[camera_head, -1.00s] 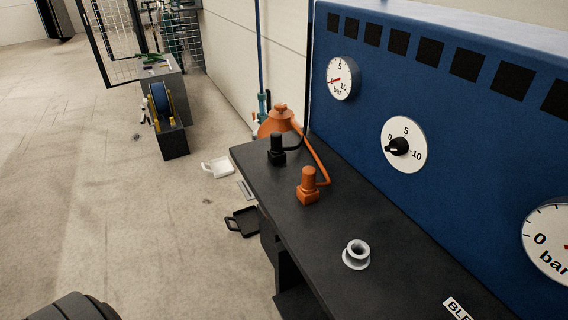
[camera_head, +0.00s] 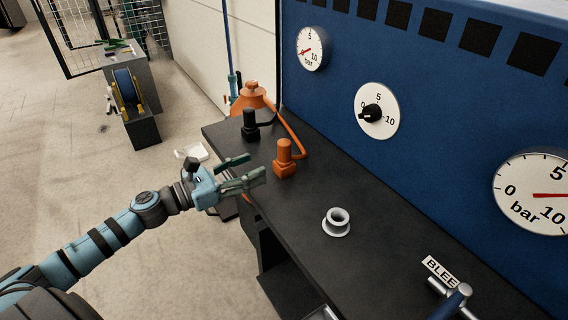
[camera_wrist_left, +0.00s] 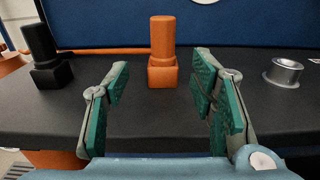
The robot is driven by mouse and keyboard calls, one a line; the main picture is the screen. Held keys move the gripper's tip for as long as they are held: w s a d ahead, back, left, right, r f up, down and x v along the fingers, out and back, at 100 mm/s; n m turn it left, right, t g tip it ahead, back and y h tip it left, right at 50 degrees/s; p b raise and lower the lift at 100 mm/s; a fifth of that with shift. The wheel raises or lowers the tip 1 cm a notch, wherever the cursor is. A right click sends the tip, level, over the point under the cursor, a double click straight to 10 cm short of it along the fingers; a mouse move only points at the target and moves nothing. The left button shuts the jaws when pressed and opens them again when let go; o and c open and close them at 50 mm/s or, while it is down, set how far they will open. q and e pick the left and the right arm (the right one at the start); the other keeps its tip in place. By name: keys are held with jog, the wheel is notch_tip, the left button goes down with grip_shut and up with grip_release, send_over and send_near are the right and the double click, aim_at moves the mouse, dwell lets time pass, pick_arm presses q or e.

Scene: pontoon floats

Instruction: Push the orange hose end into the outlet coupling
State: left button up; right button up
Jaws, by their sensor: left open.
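The orange hose end (camera_head: 285,160) stands upright on the dark bench (camera_head: 300,215), with its orange hose running back from it. In the left wrist view the orange hose end (camera_wrist_left: 162,55) is ahead of my left gripper, centred between the fingers. My left gripper (camera_head: 243,172) is open and empty, just left of the hose end and apart from it. The fingers also show in the left wrist view (camera_wrist_left: 160,92). A light grey flanged ring, seemingly the outlet coupling (camera_head: 337,222), sits on the bench to the right; it also shows in the left wrist view (camera_wrist_left: 284,72). My right gripper is not seen.
A black hose end (camera_head: 250,125) stands behind and left of the orange one. A blue panel with gauges (camera_head: 378,110) rises behind the bench. A metal T-handle (camera_head: 455,298) and a BLEE label (camera_head: 440,270) are at the front right. Bench around the coupling is clear.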

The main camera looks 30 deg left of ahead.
aim_at(284, 151)
pick_arm(q)
jog(key=x, duration=0.1)
jog(key=p+x, duration=0.2)
jog(key=x, duration=0.1)
jog(key=shift+r, duration=0.3)
jog(key=shift+w+d, duration=0.2)
jog(key=w+p, duration=0.1)
jog(key=w+d+r+p, duration=0.1)
jog(key=shift+d+r+p, duration=0.2)
jog(key=shift+d+p, duration=0.05)
jog(key=shift+p, duration=0.05)
jog(key=x, duration=0.2)
jog(key=shift+w+d+f, duration=0.15)
jog(key=shift+w+f, duration=0.05)
jog(key=shift+w, duration=0.05)
jog(key=shift+w+d+f, duration=0.1)
jog(key=c, duration=0.8)
grip_shut()
